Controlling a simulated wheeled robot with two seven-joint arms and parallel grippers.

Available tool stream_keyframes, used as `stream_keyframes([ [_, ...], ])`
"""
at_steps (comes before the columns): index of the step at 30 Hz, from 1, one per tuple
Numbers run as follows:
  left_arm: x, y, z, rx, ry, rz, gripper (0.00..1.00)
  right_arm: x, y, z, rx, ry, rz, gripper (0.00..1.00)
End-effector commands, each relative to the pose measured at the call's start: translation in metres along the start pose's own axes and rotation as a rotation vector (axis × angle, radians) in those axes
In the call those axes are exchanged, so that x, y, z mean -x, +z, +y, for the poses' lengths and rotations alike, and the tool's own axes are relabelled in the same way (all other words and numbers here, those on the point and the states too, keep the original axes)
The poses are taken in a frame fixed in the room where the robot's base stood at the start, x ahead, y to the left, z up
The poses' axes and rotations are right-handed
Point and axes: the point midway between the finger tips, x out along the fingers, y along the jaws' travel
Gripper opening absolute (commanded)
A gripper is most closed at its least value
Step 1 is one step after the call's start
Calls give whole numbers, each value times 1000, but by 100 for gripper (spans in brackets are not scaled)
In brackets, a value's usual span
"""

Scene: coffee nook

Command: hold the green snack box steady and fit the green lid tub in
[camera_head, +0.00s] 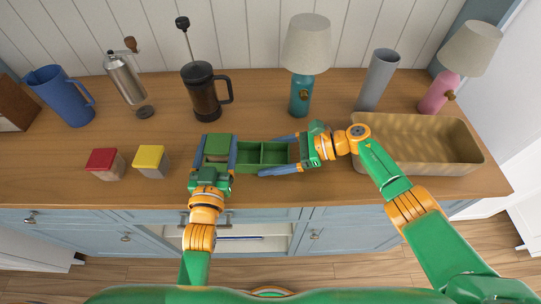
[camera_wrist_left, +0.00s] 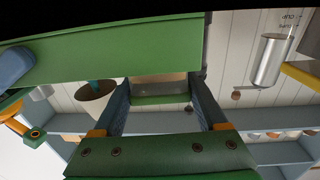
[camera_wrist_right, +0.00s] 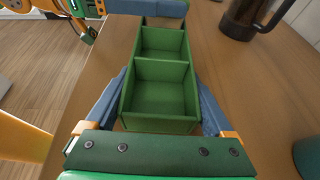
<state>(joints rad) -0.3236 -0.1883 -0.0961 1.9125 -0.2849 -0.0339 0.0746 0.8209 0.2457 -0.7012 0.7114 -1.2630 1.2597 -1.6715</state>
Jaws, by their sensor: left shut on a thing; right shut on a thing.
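The green snack box (camera_head: 263,156) is on the counter near its front edge, with open empty compartments that also show in the right wrist view (camera_wrist_right: 160,96). My right gripper (camera_head: 276,154) is shut on the box from the right, with one blue finger along each long side. The green lid tub (camera_head: 218,145) is at the box's left end, between the fingers of my left gripper (camera_head: 217,147), which is shut on it. The left wrist view shows its lid (camera_wrist_left: 160,99) and pale body beside the box's green wall (camera_wrist_left: 110,50). I cannot tell whether its base is inside the box.
A red-lidded tub (camera_head: 103,160) and a yellow-lidded tub (camera_head: 151,160) stand to the left. A French press (camera_head: 204,95) and a teal lamp (camera_head: 301,95) stand behind. A tan tray (camera_head: 440,165) lies to the right, behind my right arm.

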Motion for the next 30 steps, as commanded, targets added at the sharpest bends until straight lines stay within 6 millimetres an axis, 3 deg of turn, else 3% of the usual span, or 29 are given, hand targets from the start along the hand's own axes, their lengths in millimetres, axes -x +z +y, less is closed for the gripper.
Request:
stream_keyframes([
  [15,0,10,0,1,0,1,16,0,0,0,0,0,-1,27],
  [16,0,10,0,1,0,1,83,0,0,0,0,0,-1,27],
  [18,0,10,0,1,0,1,100,0,0,0,0,0,-1,27],
  [26,0,6,0,0,0,2,100,0,0,0,0,0,-1,27],
  [30,1,-26,0,0,0,11,100,0,0,0,0,0,-1,27],
])
